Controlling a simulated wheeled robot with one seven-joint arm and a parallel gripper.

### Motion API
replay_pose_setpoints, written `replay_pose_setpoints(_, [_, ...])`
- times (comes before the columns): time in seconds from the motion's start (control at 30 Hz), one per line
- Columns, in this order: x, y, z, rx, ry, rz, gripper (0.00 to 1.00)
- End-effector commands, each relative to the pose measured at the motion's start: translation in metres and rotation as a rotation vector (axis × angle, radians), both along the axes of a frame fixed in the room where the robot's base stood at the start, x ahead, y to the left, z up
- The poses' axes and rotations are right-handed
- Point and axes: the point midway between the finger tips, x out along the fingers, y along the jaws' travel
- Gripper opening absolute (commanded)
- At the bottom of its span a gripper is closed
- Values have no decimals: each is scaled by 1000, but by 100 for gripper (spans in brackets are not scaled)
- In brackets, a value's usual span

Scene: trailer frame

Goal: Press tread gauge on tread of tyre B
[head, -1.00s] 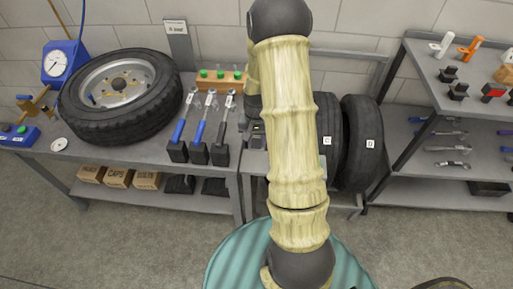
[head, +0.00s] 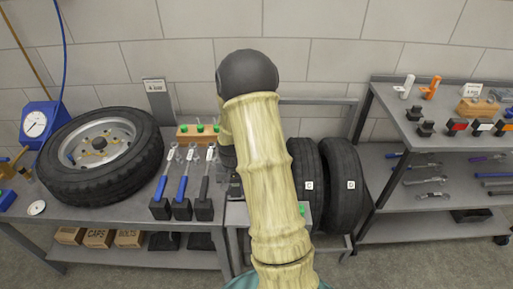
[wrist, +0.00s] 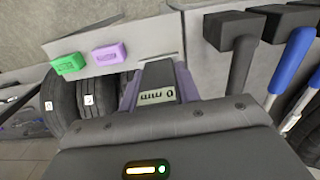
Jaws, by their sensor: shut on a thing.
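In the wrist view my gripper (wrist: 157,82) is shut on the tread gauge (wrist: 157,97), a dark body with a small display reading 0 mm, upside down. Tyre C (head: 308,185) and tyre D (head: 350,185) stand upright side by side in a rack, with white letter labels. Two labelled tyres (wrist: 62,100) also show at the left of the wrist view, apart from the gauge. No B label can be read; my arm covers the rack's left part in the head view. I cannot see the gauge touching any tread.
A wheel (head: 100,155) lies on the left bench beside a blue gauge box (head: 38,122). Blue- and black-handled tools (head: 182,185) stand in black holders near my arm. Green (wrist: 68,64) and purple (wrist: 109,53) blocks sit on a pale surface. A shelf (head: 425,165) stands right.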

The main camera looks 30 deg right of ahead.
Motion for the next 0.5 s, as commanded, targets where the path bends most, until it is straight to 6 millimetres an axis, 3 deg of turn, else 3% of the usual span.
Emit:
replay_pose_setpoints(0.03, [2,5,15,0,1,22,10])
replay_pose_setpoints(0.1, [5,13,24,-2,3,57,10])
replay_pose_setpoints(0.5, [16,60,68,-6,4,271,10])
